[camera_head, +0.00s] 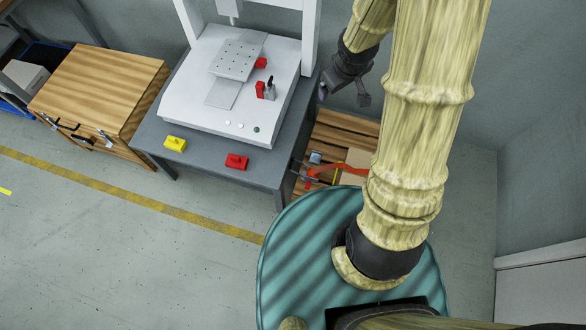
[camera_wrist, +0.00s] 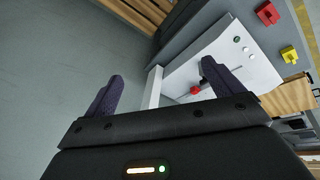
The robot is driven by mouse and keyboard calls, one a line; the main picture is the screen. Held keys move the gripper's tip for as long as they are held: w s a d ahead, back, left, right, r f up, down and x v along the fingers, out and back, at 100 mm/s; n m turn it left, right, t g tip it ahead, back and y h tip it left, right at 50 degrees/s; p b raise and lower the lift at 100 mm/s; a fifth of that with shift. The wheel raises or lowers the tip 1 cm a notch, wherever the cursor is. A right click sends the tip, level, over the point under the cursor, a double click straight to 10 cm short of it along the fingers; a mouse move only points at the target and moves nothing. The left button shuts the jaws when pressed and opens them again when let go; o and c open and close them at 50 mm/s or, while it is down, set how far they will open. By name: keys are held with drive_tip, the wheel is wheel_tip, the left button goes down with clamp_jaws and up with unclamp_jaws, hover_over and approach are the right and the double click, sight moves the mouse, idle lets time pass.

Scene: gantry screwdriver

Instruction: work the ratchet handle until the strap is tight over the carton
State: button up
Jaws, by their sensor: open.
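The tan carton (camera_head: 356,159) sits on a slatted wooden pallet (camera_head: 345,130) right of the grey table, partly hidden behind my arm. An orange strap (camera_head: 326,168) runs to the carton's near side. Grey metal parts (camera_head: 315,158) show beside the strap; they may be the ratchet, but its handle's position and the strap's tightness are too small to tell. My gripper (camera_head: 343,97) is open and empty, above and beyond the pallet by the wall. In the wrist view its two dark fingers (camera_wrist: 162,70) are spread apart with nothing between them.
The grey table (camera_head: 211,160) carries a white gantry machine (camera_head: 182,108), a yellow block (camera_head: 175,143) and a red block (camera_head: 237,161). A wooden cabinet (camera_head: 95,80) stands left. In the wrist view, wooden slats (camera_wrist: 140,10) show at the top. Open floor (camera_head: 120,240) lies in front.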

sight(291, 163)
drive_tip(key=w+a+f+n+y+b, duration=0.1)
drive_tip(key=f+b, duration=0.6)
drive_tip(key=f, duration=0.7)
drive_tip(key=w+a+f+n+g+y+b, duration=0.1)
drive_tip(key=f+n+b, duration=0.3)
drive_tip(key=f, duration=1)
drive_tip(key=w+a+f+n+g+y+b, duration=0.1)
drive_tip(key=w+a+f+n+y+b, duration=0.1)
drive_tip(key=f+b, duration=0.8)
wheel_tip(291, 163, down, 4)
drive_tip(key=shift+a+f+n+y, duration=0.1)
drive_tip(key=shift+a+n+y, duration=0.3)
drive_tip(key=shift+a+n, duration=0.3)
drive_tip(key=shift+a, duration=0.1)
drive_tip(key=b+x, duration=1.1)
drive_tip(key=x, duration=0.6)
drive_tip(key=shift+s+f, duration=0.15)
drive_tip(key=shift+f, duration=0.1)
drive_tip(key=c, duration=1.4)
